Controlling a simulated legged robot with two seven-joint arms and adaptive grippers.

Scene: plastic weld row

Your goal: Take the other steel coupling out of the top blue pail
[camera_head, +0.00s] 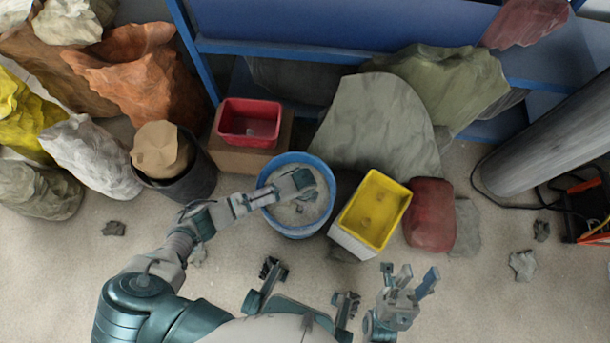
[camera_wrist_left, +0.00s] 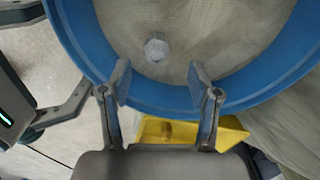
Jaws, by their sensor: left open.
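The blue pail (camera_head: 269,215) stands on the floor near the middle of the head view. A small pale grey steel coupling (camera_wrist_left: 156,49) lies inside it on the light bottom, in the left wrist view. My left gripper (camera_head: 306,184) reaches over the pail. In the left wrist view its fingers (camera_wrist_left: 159,82) are spread and empty, over the near rim (camera_wrist_left: 158,100), with the coupling beyond their tips. I cannot make out the coupling clearly in the head view. My right gripper (camera_head: 410,277) is open and empty, low and right of the pail.
A yellow bin (camera_head: 391,192) stands close right of the pail, with a red sack (camera_head: 431,215) beside it. A red tray (camera_head: 249,122) sits on a brown box behind left. A dark bucket (camera_head: 193,178) stands left.

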